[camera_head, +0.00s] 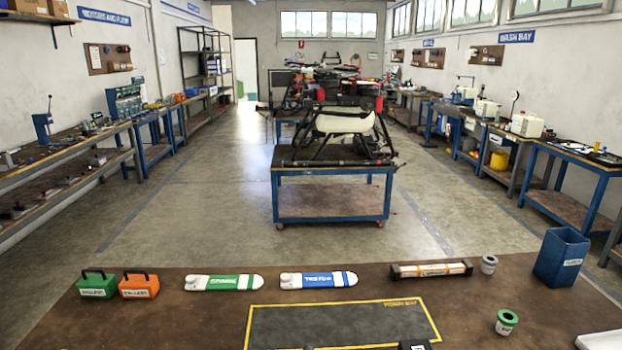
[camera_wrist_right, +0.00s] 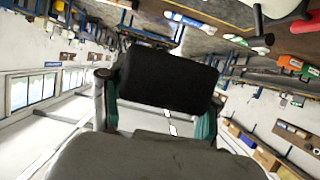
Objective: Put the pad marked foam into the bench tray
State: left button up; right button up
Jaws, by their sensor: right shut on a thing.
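In the right wrist view a dark, block-shaped pad (camera_wrist_right: 168,78) sits between the two fingers of my right gripper (camera_wrist_right: 159,94). The gripper is shut on it, and no marking shows on the face toward the camera. My left gripper is in neither view. In the head view a white object with a label (camera_head: 600,340), possibly the bench tray, is cut off at the lower right edge. A dark piece with a white label (camera_head: 415,345) shows at the bottom edge; I cannot tell what it is.
The brown bench (camera_head: 200,318) holds green (camera_head: 98,285) and orange (camera_head: 139,286) cases, green-banded (camera_head: 223,283) and blue-banded (camera_head: 318,280) white parts, an orange-banded bar (camera_head: 431,269), a blue bin (camera_head: 562,258), a grey can (camera_head: 489,264) and a green-rimmed cup (camera_head: 506,322). The yellow-edged mat (camera_head: 340,325) looks mostly clear.

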jog(key=s+r, duration=0.1)
jog(key=s+a, duration=0.1)
jog(key=shift+s+a+r, duration=0.3)
jog(key=shift+r, duration=0.05)
jog(key=w+d+f+p, duration=0.1)
jog(key=w, duration=0.1)
jog(key=w+d+f+p, duration=0.1)
jog(key=w+d, duration=0.1)
jog(key=shift+f, duration=0.15)
jog(key=w+d+f+p, duration=0.1)
jog(key=w+d+f, duration=0.2)
jog(key=d, duration=0.2)
jog(key=shift+w, duration=0.3)
